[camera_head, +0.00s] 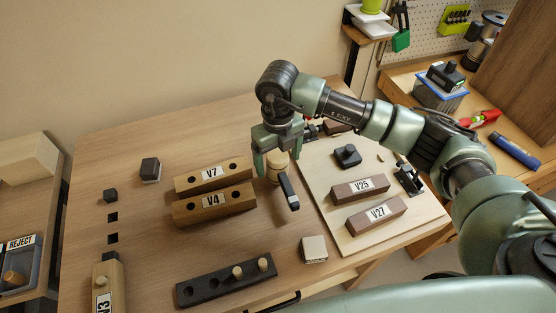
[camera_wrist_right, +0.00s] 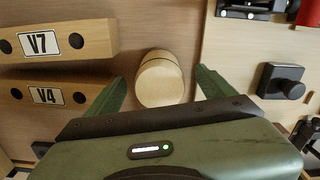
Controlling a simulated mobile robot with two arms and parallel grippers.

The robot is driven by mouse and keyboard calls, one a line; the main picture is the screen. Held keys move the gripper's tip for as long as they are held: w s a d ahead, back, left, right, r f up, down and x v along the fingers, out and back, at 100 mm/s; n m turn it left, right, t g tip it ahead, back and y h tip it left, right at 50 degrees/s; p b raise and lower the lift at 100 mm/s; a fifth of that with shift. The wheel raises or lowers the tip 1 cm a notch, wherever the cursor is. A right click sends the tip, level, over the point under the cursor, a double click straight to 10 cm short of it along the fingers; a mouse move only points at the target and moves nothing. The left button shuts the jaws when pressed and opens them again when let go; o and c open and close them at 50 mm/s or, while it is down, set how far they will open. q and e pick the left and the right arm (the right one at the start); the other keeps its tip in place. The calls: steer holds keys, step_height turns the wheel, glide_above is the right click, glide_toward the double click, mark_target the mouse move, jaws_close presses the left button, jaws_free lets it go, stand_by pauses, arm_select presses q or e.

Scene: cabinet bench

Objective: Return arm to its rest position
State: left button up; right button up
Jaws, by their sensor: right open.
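My right arm reaches in from the right of the head view. Its green gripper (camera_head: 273,165) points down over the table, near a light wooden cylinder (camera_head: 276,168). In the right wrist view the cylinder (camera_wrist_right: 160,80) stands between and ahead of the two spread fingers (camera_wrist_right: 160,88). The gripper is open, and a gap shows between each finger and the cylinder. My left gripper is in neither view.
Wooden blocks V7 (camera_head: 211,175) and V4 (camera_head: 213,206) lie left of my gripper. Blocks V25 (camera_head: 359,189) and V27 (camera_head: 376,214) lie on a pale board (camera_head: 345,237) to the right. A dark peg strip (camera_head: 225,280) lies in front.

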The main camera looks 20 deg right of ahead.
steer(key=shift+r+p, duration=1)
steer(key=shift+r, duration=1)
steer(key=shift+s+f, duration=0.1)
